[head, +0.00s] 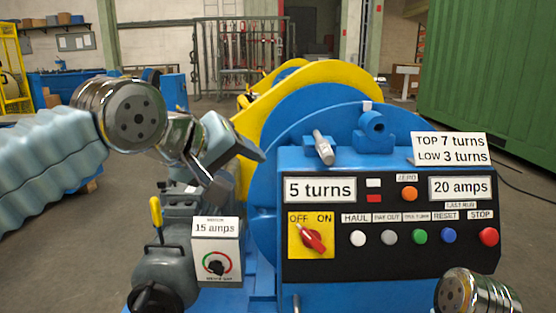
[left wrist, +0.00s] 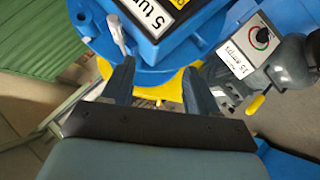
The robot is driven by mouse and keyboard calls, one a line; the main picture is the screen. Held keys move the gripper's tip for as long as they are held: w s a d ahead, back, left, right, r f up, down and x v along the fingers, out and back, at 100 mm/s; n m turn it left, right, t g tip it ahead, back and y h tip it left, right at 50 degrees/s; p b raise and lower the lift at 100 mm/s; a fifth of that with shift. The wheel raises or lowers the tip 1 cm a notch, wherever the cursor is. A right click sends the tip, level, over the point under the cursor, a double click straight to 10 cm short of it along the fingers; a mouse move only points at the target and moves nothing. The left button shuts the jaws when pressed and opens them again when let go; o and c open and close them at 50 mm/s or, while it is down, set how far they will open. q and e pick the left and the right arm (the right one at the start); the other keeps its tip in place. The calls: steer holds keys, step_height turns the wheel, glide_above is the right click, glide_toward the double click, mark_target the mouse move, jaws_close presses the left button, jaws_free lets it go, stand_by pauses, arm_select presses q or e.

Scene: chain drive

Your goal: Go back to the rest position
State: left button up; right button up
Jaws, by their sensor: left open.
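My left gripper (head: 246,176) is left of the blue control console (head: 390,168), in front of the blue and yellow drum housing (head: 315,85). Its fingers are apart, with nothing seen between them. In the left wrist view the two fingers (left wrist: 158,85) stand apart, with the yellow part of the machine behind the gap. My left arm comes in from the left at chest height. Only a metal joint of my right arm shows at the bottom right; the right gripper is out of the picture.
The console has a red OFF/ON switch (head: 312,238) and several buttons. A 15 amps box (head: 215,250) and a grey motor with a yellow lever (head: 156,214) sit below my left gripper. A green container (head: 490,70) stands behind right.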

arm_select(q)
steer(key=w+a+f+g+y, duration=0.15)
steer(key=w+f, duration=0.35)
steer(key=f, duration=1.4)
steer(key=w+d+f+g, duration=0.1)
steer(key=w+f+g, duration=0.25)
steer(key=f, duration=1.55)
steer(key=s+a+f+g, duration=0.15)
steer(key=s+f, duration=0.25)
steer(key=f, duration=0.4)
steer(key=s+a+f, duration=0.2)
steer(key=s+f, duration=0.2)
steer(key=f, duration=0.4)
steer(key=s+a+f+g, duration=0.15)
steer(key=s+f, duration=0.25)
steer(key=f, duration=0.4)
steer(key=s+a+f+g, duration=0.1)
steer(key=s+f, duration=0.3)
steer(key=s, duration=0.4)
steer(key=s+a+f+g, duration=0.1)
steer(key=s+f, duration=0.4)
steer(key=s, duration=0.2)
steer(key=w+d+r+m+t+p, duration=0.1)
steer(key=w+d+r+p, duration=0.1)
steer(key=r, duration=0.5)
steer(key=w+p, duration=0.1)
steer(key=p, duration=0.1)
steer(key=shift+r+m+p, duration=0.3)
steer(key=shift+r+p, duration=0.05)
steer(key=shift+p, duration=0.05)
